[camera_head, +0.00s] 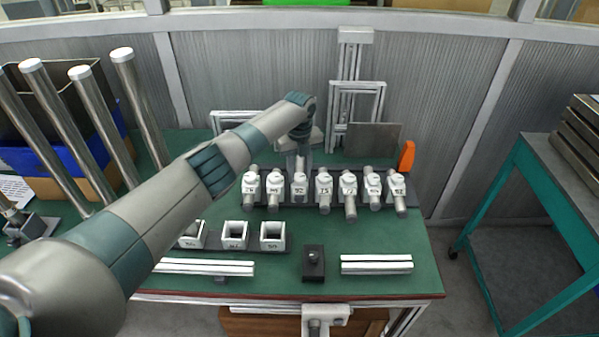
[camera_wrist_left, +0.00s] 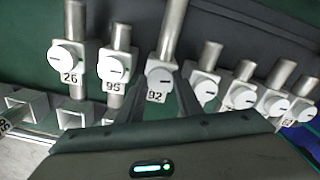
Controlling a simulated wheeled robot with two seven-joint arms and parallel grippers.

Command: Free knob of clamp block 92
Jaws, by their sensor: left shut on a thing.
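Clamp block 92 (camera_head: 300,188) is the third white block from the left in a row on a dark rail. In the left wrist view its round white knob (camera_wrist_left: 159,76) has a dark mark line, and its 92 label shows just below. A metal rod runs up behind it. My left gripper (camera_head: 300,164) reaches down over this block from behind. In the left wrist view its dark fingers (camera_wrist_left: 163,88) stand on either side of the knob and are shut on it. The fingertip contact is partly hidden. My right gripper is not in view.
Close on the left are blocks 95 (camera_wrist_left: 115,66) and 26 (camera_wrist_left: 67,56); close on the right is block 75 (camera_head: 324,185). Each holds a rod. An orange piece (camera_head: 407,155) stands at the rail's right end. Square holders (camera_head: 272,236) and a black block (camera_head: 313,263) lie in front.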

